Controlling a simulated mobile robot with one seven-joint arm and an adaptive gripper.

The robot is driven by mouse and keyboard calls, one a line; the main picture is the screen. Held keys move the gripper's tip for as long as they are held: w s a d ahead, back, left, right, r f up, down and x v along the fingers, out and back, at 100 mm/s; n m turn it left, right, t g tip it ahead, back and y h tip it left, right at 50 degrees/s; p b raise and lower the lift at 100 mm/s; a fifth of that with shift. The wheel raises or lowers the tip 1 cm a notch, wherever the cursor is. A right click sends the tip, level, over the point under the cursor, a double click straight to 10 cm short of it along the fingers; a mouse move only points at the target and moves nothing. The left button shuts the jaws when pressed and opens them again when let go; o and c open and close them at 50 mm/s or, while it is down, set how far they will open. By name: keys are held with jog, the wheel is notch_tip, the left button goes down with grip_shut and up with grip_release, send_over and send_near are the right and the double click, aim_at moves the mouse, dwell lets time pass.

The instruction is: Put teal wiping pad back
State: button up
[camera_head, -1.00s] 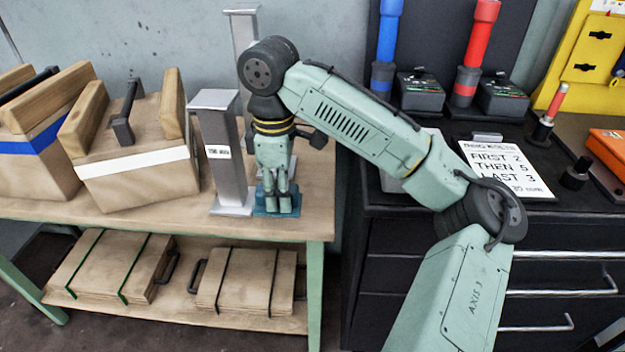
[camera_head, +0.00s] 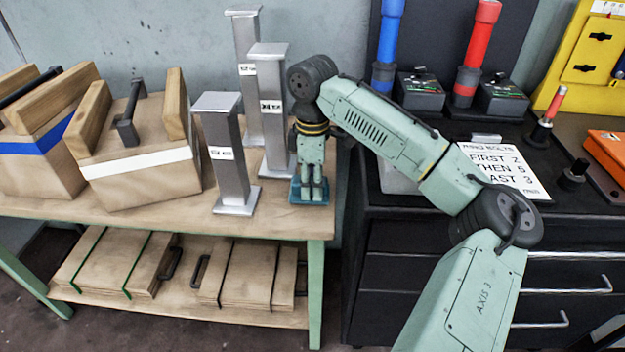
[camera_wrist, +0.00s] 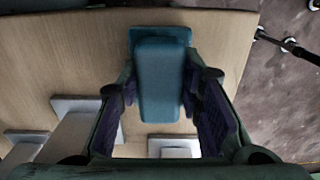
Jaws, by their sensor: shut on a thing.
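My gripper (camera_head: 311,190) points down over the right end of the wooden bench top and is shut on the teal wiping pad (camera_head: 309,199). In the wrist view the teal pad (camera_wrist: 160,80) sits between the two fingers, its block-shaped top toward the camera and a wider teal base at its far end. The pad is at or just above the bench top; I cannot tell whether it touches.
Several metal posts with labels, the nearest (camera_head: 228,160), stand left of and behind my gripper. Wooden boxes (camera_head: 135,160) fill the left of the bench (camera_head: 190,222). A dark drawer cabinet (camera_head: 385,235) with a printed sign (camera_head: 497,168) stands right.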

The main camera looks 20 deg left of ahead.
jog(key=shift+f, duration=0.1)
jog(key=o, duration=1.1)
notch_tip(320, 180, up, 12)
jog(key=shift+r, duration=0.15)
